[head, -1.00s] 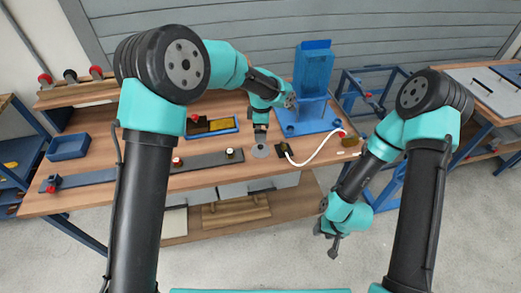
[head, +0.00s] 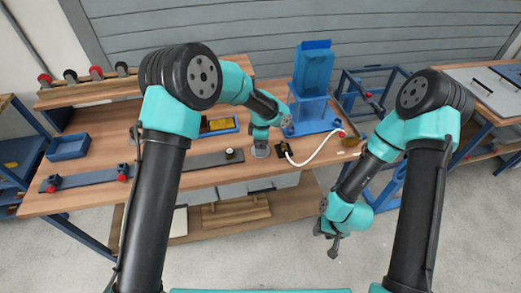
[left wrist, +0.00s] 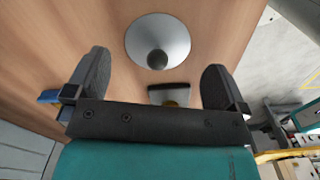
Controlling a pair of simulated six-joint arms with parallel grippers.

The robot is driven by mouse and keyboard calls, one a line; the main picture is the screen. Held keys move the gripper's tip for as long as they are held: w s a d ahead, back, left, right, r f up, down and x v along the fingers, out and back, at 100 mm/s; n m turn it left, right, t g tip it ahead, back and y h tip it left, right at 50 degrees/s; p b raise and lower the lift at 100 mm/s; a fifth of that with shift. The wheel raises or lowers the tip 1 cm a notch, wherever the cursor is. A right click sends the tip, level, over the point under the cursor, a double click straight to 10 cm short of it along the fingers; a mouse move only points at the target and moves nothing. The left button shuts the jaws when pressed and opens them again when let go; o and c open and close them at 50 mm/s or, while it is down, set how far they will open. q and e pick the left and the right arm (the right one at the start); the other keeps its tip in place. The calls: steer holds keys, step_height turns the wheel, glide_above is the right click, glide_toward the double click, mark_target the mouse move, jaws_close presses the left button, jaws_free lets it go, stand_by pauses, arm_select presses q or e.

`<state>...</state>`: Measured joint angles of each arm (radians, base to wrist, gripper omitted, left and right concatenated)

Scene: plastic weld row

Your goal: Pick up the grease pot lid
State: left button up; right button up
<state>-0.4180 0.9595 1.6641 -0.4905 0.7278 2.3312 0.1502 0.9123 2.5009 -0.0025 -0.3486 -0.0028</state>
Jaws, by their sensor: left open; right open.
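The grease pot lid appears to be the round grey disc with a dark knob in the left wrist view (left wrist: 140,30). It lies flat on the wooden bench, and its rim shows in the head view (head: 261,154). My left gripper (left wrist: 157,68) is open above the bench, with the knob showing between and a little beyond its two fingertips. Nothing is between the fingers, and they look apart from the lid. My right gripper (head: 333,247) is open and empty, low in front of the bench at the right. No separate grease pot can be made out.
A black block with a yellow part (head: 283,152) stands close to the lid, with a white cable (head: 318,150) running right. A blue press-like stand (head: 313,75) is behind. A knobbed piece (head: 230,154) sits on a grey strip to the left. A blue tray (head: 68,147) stands far left.

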arm_select(q)
steer(key=shift+w+f, duration=0.1)
steer(key=shift+f, duration=1.45)
steer(key=c, duration=0.9)
steer(key=shift+r, duration=0.1)
steer(key=shift+r, duration=0.35)
step_height(320, 180, up, 3)
steer(key=shift+f, duration=0.1)
steer(key=s, duration=0.5)
steer(key=s+r, duration=0.1)
steer(key=s, duration=1)
steer(key=shift+r, duration=0.2)
steer(key=shift+w+a, duration=0.1)
steer(key=shift+a, duration=0.05)
